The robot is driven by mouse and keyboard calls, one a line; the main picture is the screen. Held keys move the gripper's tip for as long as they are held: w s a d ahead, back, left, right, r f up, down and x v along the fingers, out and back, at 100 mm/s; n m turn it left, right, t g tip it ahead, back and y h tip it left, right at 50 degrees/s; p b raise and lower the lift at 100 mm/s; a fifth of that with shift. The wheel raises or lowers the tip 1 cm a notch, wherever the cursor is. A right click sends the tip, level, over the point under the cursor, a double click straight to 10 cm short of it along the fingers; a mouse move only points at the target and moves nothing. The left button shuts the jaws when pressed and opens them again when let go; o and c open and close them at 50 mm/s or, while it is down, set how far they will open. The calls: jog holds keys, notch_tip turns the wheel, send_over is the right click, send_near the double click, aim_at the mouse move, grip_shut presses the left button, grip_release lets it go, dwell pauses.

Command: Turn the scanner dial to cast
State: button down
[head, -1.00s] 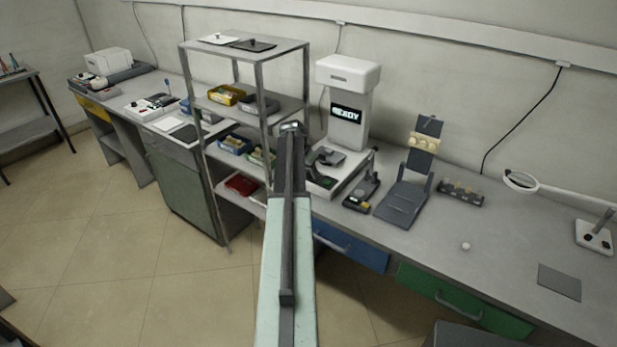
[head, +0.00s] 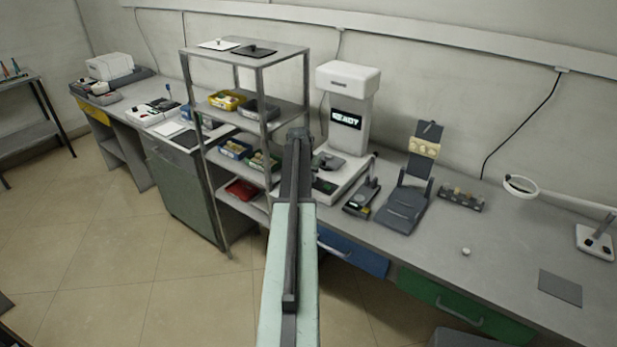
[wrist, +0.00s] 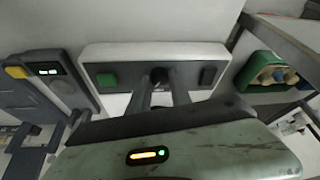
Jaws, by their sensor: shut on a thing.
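The scanner (head: 348,80) is a tall white machine on the bench, with a dark screen (head: 346,119) that reads READY. In the wrist view its front panel (wrist: 120,77) carries a green button (wrist: 106,80) at left, a dark dial (wrist: 158,75) in the middle and a dark square button (wrist: 207,76) at right. My gripper (wrist: 160,92) is shut on the dial, one finger on each side. Any markings around the dial are too small to read, so its setting cannot be told. In the head view my arm hides the gripper and the dial.
An open metal shelf (head: 285,112) with bins stands close left of my arm. A green bin (wrist: 258,72) shows at right in the wrist view. A small dark device (head: 361,201) stands right of the scanner. Drawers (head: 352,258) lie below the bench edge.

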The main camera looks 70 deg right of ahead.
jog(key=n, duration=0.1)
jog(key=n+t, duration=0.1)
jog(key=n, duration=0.1)
jog(key=shift+s+n, duration=0.2)
jog(key=shift+n, duration=0.1)
jog(key=n, duration=0.1)
jog(key=n+t, duration=0.1)
jog(key=n, duration=0.1)
jog(key=shift+s+d+n+t+y, duration=0.1)
jog(key=shift+d+n+t+y, duration=0.05)
jog(key=shift+n+t+y, duration=0.2)
jog(key=n+t+y, duration=0.1)
jog(key=n, duration=0.2)
jog(key=shift+s+d+n, duration=0.1)
jog(key=shift+n, duration=0.25)
jog(key=shift+d+n+t+y, duration=0.15)
jog(key=shift+n+y, duration=0.25)
jog(key=shift+n, duration=0.6)
jog(key=shift+a+n+t+y, duration=0.1)
jog(key=shift+n+y, duration=0.25)
jog(key=shift+n, duration=0.65)
jog(key=c, duration=1.2)
grip_release()
jog(key=shift+o, duration=0.2)
